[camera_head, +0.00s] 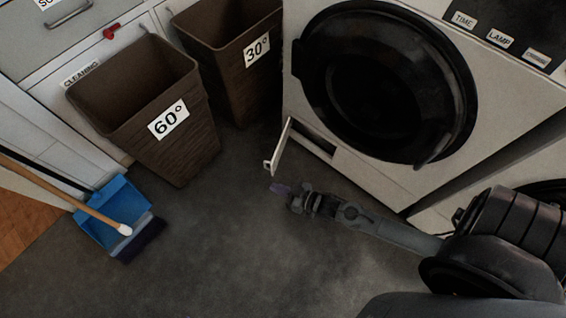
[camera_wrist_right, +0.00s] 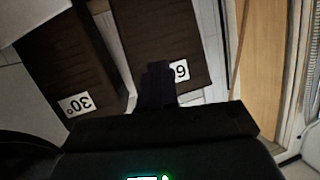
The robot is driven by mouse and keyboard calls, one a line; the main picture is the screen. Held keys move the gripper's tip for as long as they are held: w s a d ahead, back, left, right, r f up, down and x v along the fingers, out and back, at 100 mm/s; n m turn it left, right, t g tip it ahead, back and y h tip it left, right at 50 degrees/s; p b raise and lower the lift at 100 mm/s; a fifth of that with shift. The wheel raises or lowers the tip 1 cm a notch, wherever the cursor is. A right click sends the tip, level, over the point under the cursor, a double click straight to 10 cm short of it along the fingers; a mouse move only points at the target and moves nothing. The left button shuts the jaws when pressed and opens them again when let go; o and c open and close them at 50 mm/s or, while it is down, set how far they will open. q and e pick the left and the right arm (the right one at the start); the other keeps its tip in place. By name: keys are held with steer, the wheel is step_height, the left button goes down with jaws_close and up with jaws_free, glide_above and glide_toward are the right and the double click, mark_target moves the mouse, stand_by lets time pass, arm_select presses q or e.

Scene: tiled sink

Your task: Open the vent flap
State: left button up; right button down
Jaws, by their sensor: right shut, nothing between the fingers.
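The vent flap (camera_head: 281,148) is a narrow white panel low on the front of the white washing machine. It stands swung out from the machine, with a dark opening (camera_head: 312,138) beside it. My right gripper (camera_head: 279,188) is shut and empty, just below the flap's outer end in the head view, with a small gap seen between them. In the right wrist view the shut fingers (camera_wrist_right: 157,85) point towards the brown bins, and the flap does not show. My left gripper is not in view.
The washing machine has a round black door (camera_head: 385,80). Brown bins marked 60° (camera_head: 150,100) and 30° (camera_head: 225,40) stand to the left. A blue dustpan (camera_head: 105,205) and broom lie at far left. The grey floor (camera_head: 220,260) in front is clear.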

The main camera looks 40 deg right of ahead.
steer(key=s+d+f+n+t+y+b, duration=0.1)
steer(key=d+f+b, duration=0.2)
steer(key=f, duration=0.3)
steer(key=d+f+y+b, duration=0.1)
steer(key=d+f+b, duration=0.2)
steer(key=f, duration=0.2)
steer(key=n+y+b, duration=0.2)
steer(key=b, duration=0.7)
glide_toward(274, 168)
steer(key=shift+t+h, duration=0.4)
steer(key=shift+t, duration=0.1)
steer(key=b+x, duration=0.2)
steer(key=f+b+x, duration=0.1)
steer(key=b+x, duration=0.1)
steer(key=x, duration=0.1)
steer(key=shift+w+a+f, duration=0.2)
steer(key=shift+w+a, duration=0.05)
steer(key=shift+w+a+r+b, duration=0.1)
steer(key=shift+w+a+b, duration=0.2)
steer(key=shift+w+b, duration=0.2)
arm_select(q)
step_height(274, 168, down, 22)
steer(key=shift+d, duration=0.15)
